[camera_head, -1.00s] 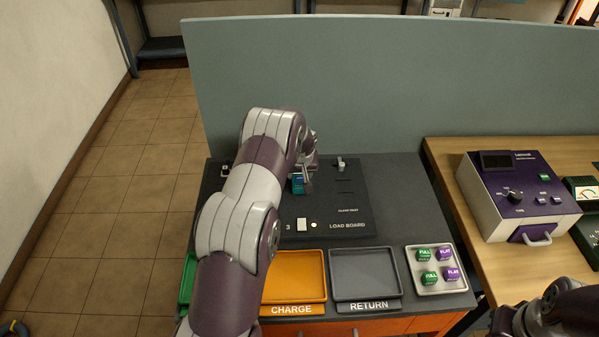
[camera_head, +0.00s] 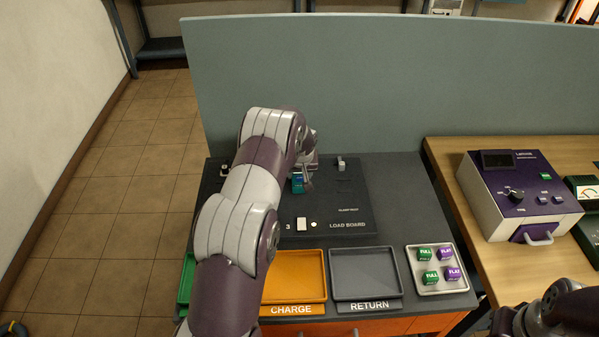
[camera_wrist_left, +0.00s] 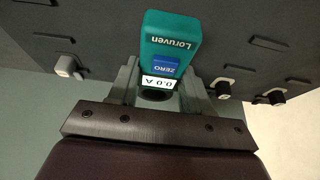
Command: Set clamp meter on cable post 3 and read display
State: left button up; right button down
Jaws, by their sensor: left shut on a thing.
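The teal clamp meter (camera_head: 297,186) is over the load board in the head view, largely beside my left arm. In the left wrist view the meter (camera_wrist_left: 172,45) shows a blue ZERO button and a white display reading 0.0 A. My left gripper (camera_wrist_left: 157,92) is shut on it, one finger on each side. The load board (camera_head: 345,203) is dark, with a cable post (camera_head: 341,163) to the right of the meter. Posts (camera_wrist_left: 66,66) also show on both sides of the meter in the wrist view. The meter's jaw end is hidden. My right gripper is out of view.
The "3" label and a white switch (camera_head: 301,224) are at the board's front. Orange CHARGE (camera_head: 292,300) and grey RETURN trays (camera_head: 365,297) lie in front. A tray of FULL and FLAT tokens (camera_head: 435,289) is right. A grey panel (camera_head: 380,90) stands behind.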

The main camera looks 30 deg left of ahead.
pick_arm(q)
jog(key=shift+f+b, duration=0.6)
jog(key=o, duration=0.9)
jog(key=shift+r, duration=0.1)
jog(key=shift+o, duration=0.2)
jog(key=shift+r+p, duration=0.35)
jog(key=p+v, duration=0.4)
jog(key=v, duration=0.6)
jog(key=shift+s+d+r+p, duration=0.1)
jog(key=shift+d+p, duration=0.05)
jog(key=shift+p, duration=0.2)
